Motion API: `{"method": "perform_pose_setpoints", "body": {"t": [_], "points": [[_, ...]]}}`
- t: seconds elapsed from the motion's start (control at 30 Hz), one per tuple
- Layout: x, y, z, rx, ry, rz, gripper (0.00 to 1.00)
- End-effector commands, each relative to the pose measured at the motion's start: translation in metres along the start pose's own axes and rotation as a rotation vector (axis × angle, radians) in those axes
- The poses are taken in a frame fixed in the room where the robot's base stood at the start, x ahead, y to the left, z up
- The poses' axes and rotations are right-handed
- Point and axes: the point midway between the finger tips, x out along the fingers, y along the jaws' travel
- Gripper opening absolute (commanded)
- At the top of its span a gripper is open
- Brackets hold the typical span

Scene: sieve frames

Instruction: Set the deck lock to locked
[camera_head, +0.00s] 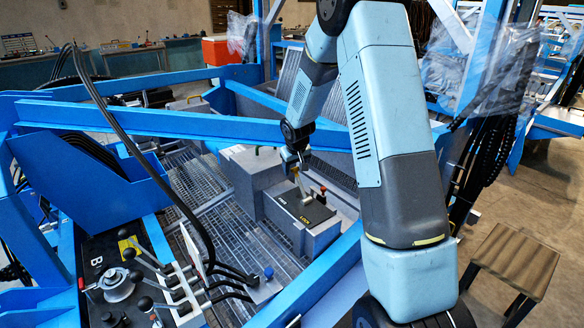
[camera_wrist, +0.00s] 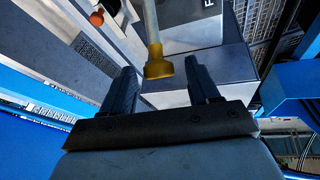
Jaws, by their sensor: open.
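The deck lock is a grey box (camera_head: 318,238) with a dark top plate, a yellow marking that seems to read LOCK at its right and small white lettering at its left. A pale lever (camera_head: 302,188) rises from its top. In the wrist view the lever (camera_wrist: 150,22) ends in a yellow knob (camera_wrist: 156,64). My gripper (camera_head: 298,160) is above the box, at the lever's upper end. In the wrist view my gripper (camera_wrist: 160,78) is open, with the yellow knob between its fingers, apparently touching neither. The lever's exact setting is hard to tell.
A red-orange knob (camera_wrist: 97,17) on a short stem stands beside the lever. A taller grey box (camera_head: 250,172) adjoins the lock. Blue beams (camera_head: 180,130) cross the frame nearby. A control panel with black-knobbed levers (camera_head: 150,262) lies at the lower left.

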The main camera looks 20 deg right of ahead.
Motion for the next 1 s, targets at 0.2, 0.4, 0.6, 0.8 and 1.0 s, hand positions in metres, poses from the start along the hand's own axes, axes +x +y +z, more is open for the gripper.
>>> {"method": "perform_pose_setpoints", "body": {"t": [0.2,0.4,0.6,0.8,1.0], "points": [[0.000,0.000,0.000,0.000,0.000,0.000,0.47],[0.000,0.001,0.000,0.001,0.000,0.000,0.28],[0.000,0.000,0.000,0.000,0.000,0.000,0.09],[0.000,0.000,0.000,0.000,0.000,0.000,0.00],[-0.001,-0.007,-0.002,-0.002,0.002,-0.003,0.00]]}}
